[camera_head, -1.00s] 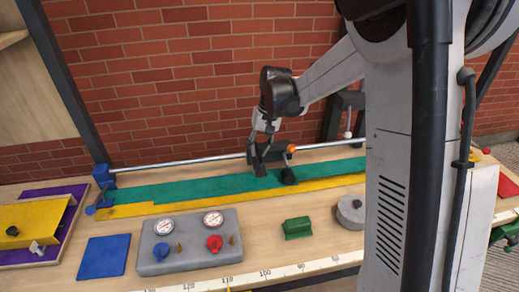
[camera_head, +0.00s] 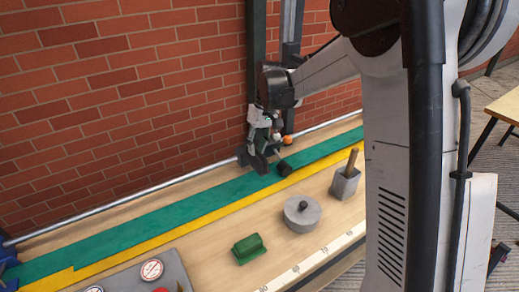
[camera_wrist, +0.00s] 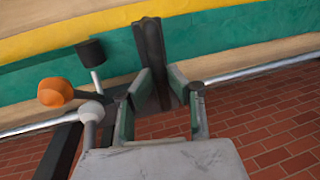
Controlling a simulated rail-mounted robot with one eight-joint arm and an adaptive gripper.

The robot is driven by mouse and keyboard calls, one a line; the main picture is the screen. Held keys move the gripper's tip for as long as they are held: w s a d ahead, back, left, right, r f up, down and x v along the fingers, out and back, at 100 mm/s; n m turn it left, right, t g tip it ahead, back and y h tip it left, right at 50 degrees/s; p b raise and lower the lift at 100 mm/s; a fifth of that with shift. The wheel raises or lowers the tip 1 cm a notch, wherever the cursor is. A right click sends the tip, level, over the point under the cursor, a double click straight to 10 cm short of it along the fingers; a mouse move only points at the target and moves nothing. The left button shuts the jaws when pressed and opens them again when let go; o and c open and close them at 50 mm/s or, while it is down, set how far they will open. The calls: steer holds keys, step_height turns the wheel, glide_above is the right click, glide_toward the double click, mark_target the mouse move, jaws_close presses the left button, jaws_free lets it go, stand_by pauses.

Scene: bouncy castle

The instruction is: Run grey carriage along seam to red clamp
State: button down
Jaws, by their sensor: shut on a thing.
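The dark grey carriage (camera_head: 252,158) sits at the steel rail (camera_head: 125,203) in the head view, beside the green and yellow strips. My gripper (camera_head: 263,140) is above it, shut on its upright part. In the wrist view my gripper (camera_wrist: 163,78) has its two fingers on either side of the dark grey upright of the carriage (camera_wrist: 149,42). A black roller (camera_wrist: 90,50), also in the head view (camera_head: 284,169), and an orange knob (camera_wrist: 55,92) are beside it. The seam runs where the green strip (camera_head: 110,222) meets the yellow strip (camera_head: 203,208). The red clamp is not in view.
A green block (camera_head: 248,249), a round grey weight (camera_head: 302,214) and a grey block with a wooden handle (camera_head: 345,183) stand on the bench in front of the strips. Dark uprights (camera_head: 257,50) stand behind the carriage. The rail to its right looks clear.

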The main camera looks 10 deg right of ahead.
stand_by(0.3)
steer(key=c, duration=1.7)
jaws_free()
steer(key=shift+r, duration=0.15)
steer(key=r, duration=0.3)
steer(key=d+r, duration=0.1)
steer(key=r, duration=0.3)
steer(key=d+r, duration=0.1)
steer(key=r, duration=0.3)
steer(key=shift+w+d+r, duration=0.15)
steer(key=shift+w+r, duration=0.1)
steer(key=shift+w, duration=0.1)
